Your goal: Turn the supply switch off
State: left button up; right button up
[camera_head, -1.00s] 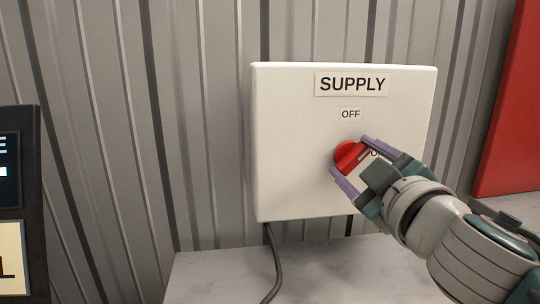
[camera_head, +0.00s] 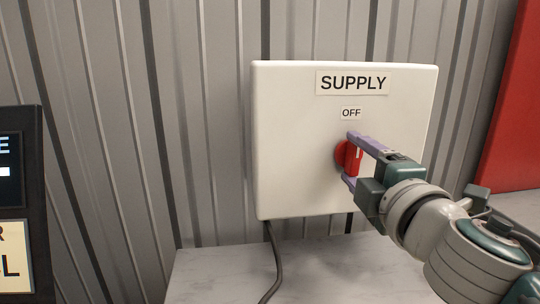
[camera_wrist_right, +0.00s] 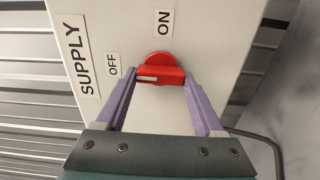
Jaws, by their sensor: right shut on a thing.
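The white supply box (camera_head: 295,140) hangs on the wall, with a SUPPLY label (camera_head: 352,83) and a small OFF label (camera_head: 351,113) above its red knob (camera_head: 341,157). My right gripper (camera_head: 350,159) is shut on the knob's raised bar, one finger above and one below. The bar stands about upright in the head view. In the right wrist view the bar of the knob (camera_wrist_right: 160,76) lies between both fingers, its white mark at the OFF end. The ON label (camera_wrist_right: 164,23) shows there, but my gripper hides it in the head view. My left gripper is not in view.
A pale counter (camera_head: 215,275) runs below the box, with a dark cable (camera_head: 274,255) hanging down onto it. A dark panel (camera_head: 36,200) stands at the left edge and a red panel (camera_head: 510,110) at the right. The ribbed wall is behind.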

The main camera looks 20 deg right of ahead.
jog(key=shift+n, duration=0.3)
jog(key=o, duration=1.4)
jog(key=b+v, duration=0.1)
jog(key=v, duration=0.9)
